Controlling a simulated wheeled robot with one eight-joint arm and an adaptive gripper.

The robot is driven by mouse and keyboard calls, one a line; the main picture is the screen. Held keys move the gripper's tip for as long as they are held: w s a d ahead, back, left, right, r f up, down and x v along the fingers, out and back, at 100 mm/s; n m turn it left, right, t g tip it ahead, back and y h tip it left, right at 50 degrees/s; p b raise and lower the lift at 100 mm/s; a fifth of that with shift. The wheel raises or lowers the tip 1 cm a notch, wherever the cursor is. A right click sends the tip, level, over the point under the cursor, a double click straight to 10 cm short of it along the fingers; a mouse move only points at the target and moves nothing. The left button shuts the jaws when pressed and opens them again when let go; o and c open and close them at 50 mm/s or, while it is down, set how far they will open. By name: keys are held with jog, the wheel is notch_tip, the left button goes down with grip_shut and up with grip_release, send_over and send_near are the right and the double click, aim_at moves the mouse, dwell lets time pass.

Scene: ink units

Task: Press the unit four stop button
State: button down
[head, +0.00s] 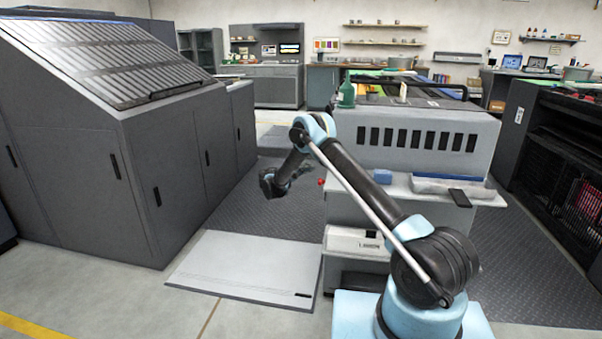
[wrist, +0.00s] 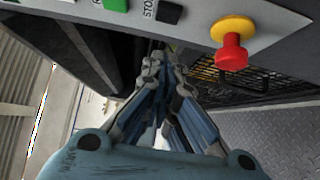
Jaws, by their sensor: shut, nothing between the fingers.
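In the wrist view a grey panel (wrist: 190,28) runs across the top. It carries a black button (wrist: 169,12) beside a label reading "STOP", partly cut off, and a red mushroom knob (wrist: 232,52) on a yellow base to the right. My gripper (wrist: 160,62) is shut and empty, its fingertips just below the black button in the picture; I cannot tell whether they touch the panel. In the head view my gripper (head: 272,183) is left of the white machine, and a small red knob (head: 321,182) shows at that machine's left edge. No unit number is legible.
A green button (wrist: 115,5) is left of the STOP label. The white press unit (head: 420,140) has a ledge with a blue block (head: 382,177). A large grey cabinet (head: 90,160) stands left; dark patterned floor (head: 250,210) lies between. A pale platform (head: 250,265) is in front.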

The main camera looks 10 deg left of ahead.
jog(key=shift+w+d, duration=0.25)
jog(key=shift+d, duration=0.7)
jog(key=shift+w+d, duration=0.25)
jog(key=shift+d, duration=0.75)
jog(key=shift+w+d, duration=0.25)
jog(key=shift+d, duration=1.75)
jog(key=shift+a, duration=0.4)
jog(key=w+a+v, duration=0.1)
jog(key=w+v, duration=0.1)
jog(key=v, duration=1.1)
jog(key=shift+a, duration=0.4)
